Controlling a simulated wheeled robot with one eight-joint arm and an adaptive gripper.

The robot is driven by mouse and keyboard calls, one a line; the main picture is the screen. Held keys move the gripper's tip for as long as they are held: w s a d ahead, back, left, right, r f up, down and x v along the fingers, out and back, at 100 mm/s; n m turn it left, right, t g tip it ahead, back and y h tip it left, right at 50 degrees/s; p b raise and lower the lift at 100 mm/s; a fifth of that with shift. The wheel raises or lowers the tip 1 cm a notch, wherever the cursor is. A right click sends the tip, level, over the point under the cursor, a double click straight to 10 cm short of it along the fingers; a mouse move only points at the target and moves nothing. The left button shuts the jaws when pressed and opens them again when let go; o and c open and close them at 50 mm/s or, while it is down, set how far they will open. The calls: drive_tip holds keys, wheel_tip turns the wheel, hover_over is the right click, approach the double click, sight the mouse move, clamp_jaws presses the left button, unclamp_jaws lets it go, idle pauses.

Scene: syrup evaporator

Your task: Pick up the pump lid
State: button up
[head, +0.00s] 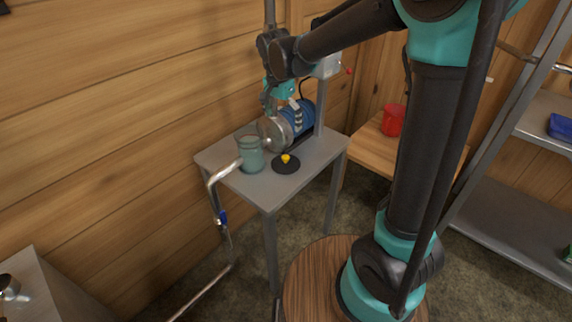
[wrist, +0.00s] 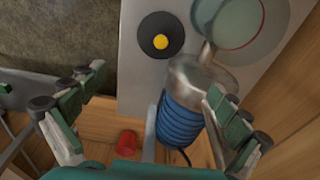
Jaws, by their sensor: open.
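The pump lid, a flat black disc with a yellow knob (head: 286,164), lies on the grey metal table (head: 307,163), to the right of a teal jar. In the wrist view the lid (wrist: 148,46) is at the top centre, beyond the fingertips and clear of them. My gripper (head: 278,101) is above the pump with its blue motor (head: 305,113), at the back of the table. In the wrist view my gripper (wrist: 156,84) has its fingers spread wide apart, with nothing held between them. The pump's blue body (wrist: 179,121) shows between the fingers, nearer the right one.
The teal jar (head: 250,156) stands beside the pump's metal head (head: 274,133). A bent steel pipe (head: 221,172) with a blue valve runs at the table's left edge. A red bucket (head: 391,120) is on a wooden surface at right. Metal shelves (head: 515,223) stand further right.

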hover_over(286, 157)
drive_tip(key=f, duration=1.1)
drive_tip(key=shift+w+a, duration=0.1)
drive_tip(key=shift+a, duration=0.15)
drive_tip(key=shift+d+f, duration=0.2)
drive_tip(key=shift+f, duration=2.9)
drive_tip(key=shift+c, duration=0.5)
drive_tip(key=c, duration=1.8)
drive_tip(key=shift+r, duration=0.1)
